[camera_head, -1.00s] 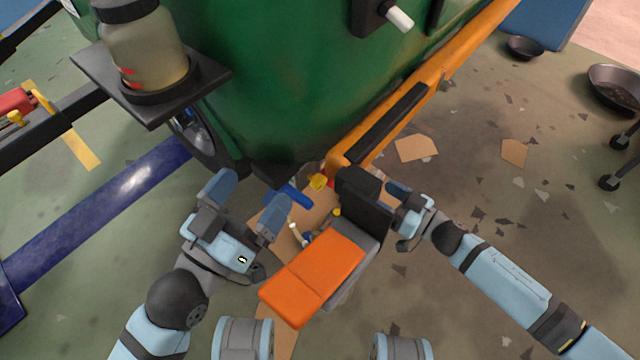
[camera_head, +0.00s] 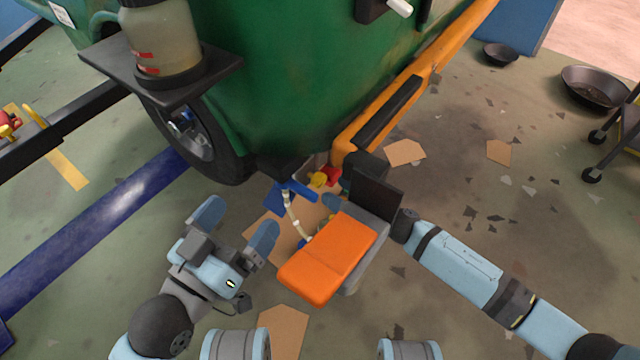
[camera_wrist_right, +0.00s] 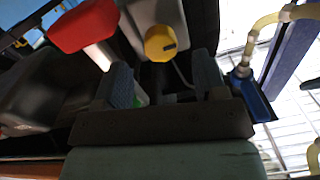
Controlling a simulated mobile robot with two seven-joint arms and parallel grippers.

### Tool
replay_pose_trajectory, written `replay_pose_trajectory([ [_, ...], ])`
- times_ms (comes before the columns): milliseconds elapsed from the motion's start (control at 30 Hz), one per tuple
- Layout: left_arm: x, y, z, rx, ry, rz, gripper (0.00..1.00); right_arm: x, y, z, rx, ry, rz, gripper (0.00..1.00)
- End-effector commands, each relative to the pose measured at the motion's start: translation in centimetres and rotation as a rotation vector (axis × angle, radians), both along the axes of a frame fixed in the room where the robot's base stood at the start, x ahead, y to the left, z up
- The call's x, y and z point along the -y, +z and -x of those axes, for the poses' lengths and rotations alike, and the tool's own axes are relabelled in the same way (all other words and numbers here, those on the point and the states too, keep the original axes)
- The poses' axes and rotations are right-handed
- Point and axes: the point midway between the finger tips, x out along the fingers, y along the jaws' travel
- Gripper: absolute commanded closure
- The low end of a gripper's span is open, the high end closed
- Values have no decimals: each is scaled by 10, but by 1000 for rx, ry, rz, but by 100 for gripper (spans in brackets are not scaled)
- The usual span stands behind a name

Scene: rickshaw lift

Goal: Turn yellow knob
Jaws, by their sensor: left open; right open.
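The yellow knob (camera_head: 319,179) sits low beside the green body, near the orange beam's lower end. In the right wrist view the yellow knob (camera_wrist_right: 160,43) is round, with a dark mark, just beyond my right fingertips. My right gripper (camera_wrist_right: 158,80) is open, its two fingers pointing toward the knob with a gap between them and nothing held. In the head view the right gripper is mostly hidden behind the black and orange seat-like part. My left gripper (camera_head: 236,220) is open and empty, left of the orange pad, apart from the knob.
A red knob (camera_wrist_right: 84,25) is close to the left of the yellow one. A blue handle (camera_wrist_right: 249,95) and pale hose (camera_wrist_right: 267,25) are to the right. The orange pad (camera_head: 327,260) stands between my arms. A wheel (camera_head: 197,137) is at left.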

Motion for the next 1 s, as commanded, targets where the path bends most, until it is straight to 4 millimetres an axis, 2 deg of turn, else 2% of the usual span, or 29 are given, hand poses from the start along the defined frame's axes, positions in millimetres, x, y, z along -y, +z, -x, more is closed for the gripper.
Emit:
replay_pose_trajectory([
  [100,1,-13,-1,-27,-10,-14,0,-19,-2,-14,2,0,-1,35],
  [300,2,-22,-1,-59,-20,-31,0,-38,-1,-27,1,-1,1,35],
  [667,2,-24,-1,-69,-23,-37,0,-43,0,-30,0,-1,0,35],
  [700,2,-24,-1,-69,-23,-37,0,-43,0,-30,0,-1,0,37],
  [733,2,-24,-1,-69,-23,-37,0,-43,0,-30,0,-1,0,44],
  [900,2,-24,-1,-68,-24,-36,0,-43,0,-30,0,-1,0,83],
  [1000,2,-24,-1,-68,-24,-36,0,-43,0,-30,0,-1,0,84],
])
